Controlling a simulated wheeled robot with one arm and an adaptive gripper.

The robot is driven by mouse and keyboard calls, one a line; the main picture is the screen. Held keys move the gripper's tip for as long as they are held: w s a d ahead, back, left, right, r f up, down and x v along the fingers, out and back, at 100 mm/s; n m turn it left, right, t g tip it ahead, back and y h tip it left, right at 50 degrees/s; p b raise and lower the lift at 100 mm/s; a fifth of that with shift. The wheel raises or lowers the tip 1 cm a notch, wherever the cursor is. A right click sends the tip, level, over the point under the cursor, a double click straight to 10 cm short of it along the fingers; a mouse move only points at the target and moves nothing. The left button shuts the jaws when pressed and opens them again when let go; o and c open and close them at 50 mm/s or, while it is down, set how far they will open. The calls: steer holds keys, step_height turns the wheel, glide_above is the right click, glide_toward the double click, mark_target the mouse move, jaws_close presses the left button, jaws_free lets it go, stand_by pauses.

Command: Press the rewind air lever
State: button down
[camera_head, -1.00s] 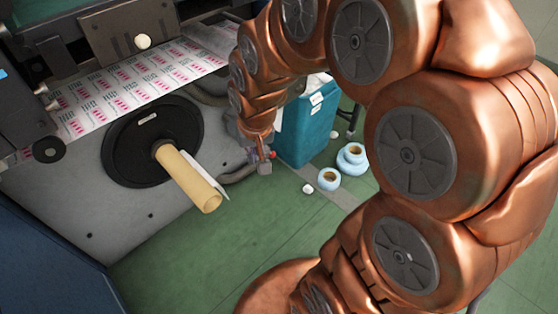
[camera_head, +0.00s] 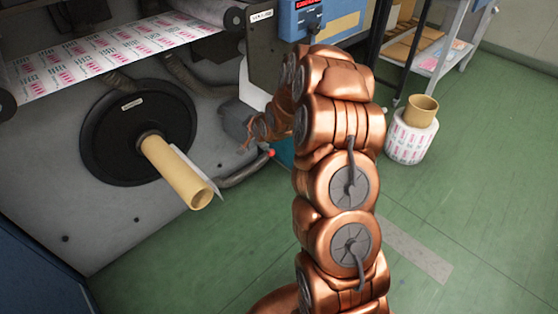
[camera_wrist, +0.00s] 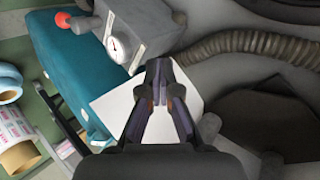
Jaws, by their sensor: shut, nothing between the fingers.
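The rewind air lever shows as a red knob (camera_head: 271,153) beside the grey machine side in the head view. In the wrist view the red knob (camera_wrist: 64,19) is at the upper left, on a grey box (camera_wrist: 135,28) with a round white gauge (camera_wrist: 118,45). My gripper (camera_wrist: 159,64) has its dark fingers together and empty, below and right of the knob and apart from it. In the head view my gripper (camera_head: 247,146) is small, just left of the knob, and partly hidden by my arm.
A cardboard core (camera_head: 178,174) on a black disc (camera_head: 110,140) sticks out to the left. A corrugated hose (camera_wrist: 240,43) runs right of the gauge box. A teal bin (camera_wrist: 72,55) stands below the box. A label roll (camera_head: 412,140) stands on the open green floor.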

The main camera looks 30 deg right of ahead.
steer(key=w+d+f+m+t+h+b, duration=0.1)
steer(key=w+d+f+m+t+b, duration=0.2)
steer(key=d+f, duration=0.5)
steer(key=m+t+h+b, duration=0.4)
steer(key=m+b, duration=0.1)
steer(key=b, duration=0.6)
glide_toward(269, 150)
steer(key=d+f, duration=0.2)
steer(key=d, duration=0.6)
steer(key=shift+s+d+f+m, duration=0.2)
steer(key=shift+s+m, duration=0.1)
steer(key=shift+s, duration=0.2)
steer(key=w+a+b, duration=0.1)
steer(key=w+b, duration=0.5)
steer(key=w, duration=0.3)
steer(key=shift+w+r, duration=0.15)
steer(key=shift+w, duration=0.1)
